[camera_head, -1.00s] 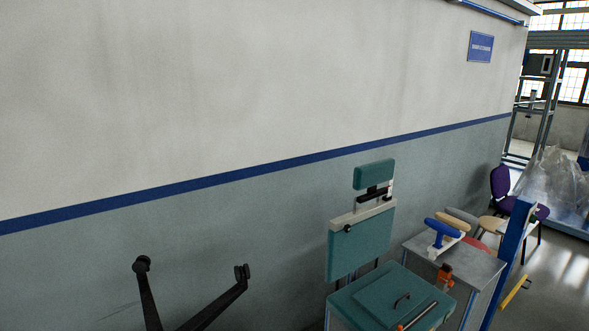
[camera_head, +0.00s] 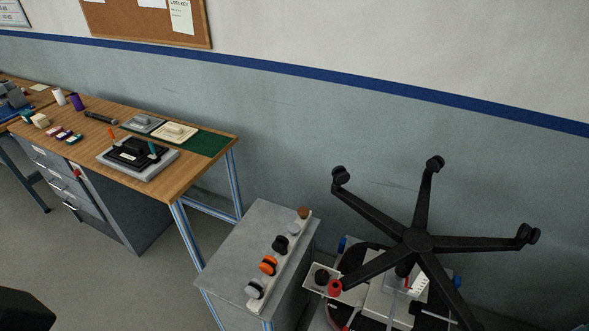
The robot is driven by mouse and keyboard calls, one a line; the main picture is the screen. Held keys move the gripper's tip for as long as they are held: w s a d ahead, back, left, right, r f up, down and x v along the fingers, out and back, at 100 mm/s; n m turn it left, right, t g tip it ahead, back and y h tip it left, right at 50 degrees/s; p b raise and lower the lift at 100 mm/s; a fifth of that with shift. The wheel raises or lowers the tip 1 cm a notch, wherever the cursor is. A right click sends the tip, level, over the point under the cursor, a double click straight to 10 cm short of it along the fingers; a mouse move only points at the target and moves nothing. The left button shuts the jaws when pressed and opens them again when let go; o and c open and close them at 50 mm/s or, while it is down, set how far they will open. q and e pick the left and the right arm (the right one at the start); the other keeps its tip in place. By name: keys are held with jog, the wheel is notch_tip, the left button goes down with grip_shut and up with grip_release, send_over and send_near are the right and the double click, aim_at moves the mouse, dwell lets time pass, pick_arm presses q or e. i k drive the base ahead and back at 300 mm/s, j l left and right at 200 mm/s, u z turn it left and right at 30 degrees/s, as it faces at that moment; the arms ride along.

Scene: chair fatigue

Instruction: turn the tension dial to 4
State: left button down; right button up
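No part is clearly readable as the tension dial. An upturned black five-armed chair base (camera_head: 418,240) stands at the right above a fixture. A red knob (camera_head: 335,288) and a black knob (camera_head: 321,277) sit on a pale bracket (camera_head: 313,287) at the fixture's left. A pale block with dark marks (camera_head: 418,284) lies under the chair base, too small to read and partly hidden by its legs. Neither gripper shows in the head view.
A grey cabinet (camera_head: 245,240) left of the fixture carries a strip with several knobs, including an orange one (camera_head: 268,265). Farther left stands a wooden workbench (camera_head: 185,175) with tools and a black device (camera_head: 133,152). Open floor (camera_head: 110,280) lies in front.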

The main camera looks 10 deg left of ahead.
aim_at(322, 276)
jog(key=i+u, duration=0.15)
jog(key=k+j+u, duration=0.2)
jog(key=i+j+u, duration=0.2)
jog(key=i, duration=0.15)
jog(key=i+u, duration=0.15)
jog(key=i, duration=0.15)
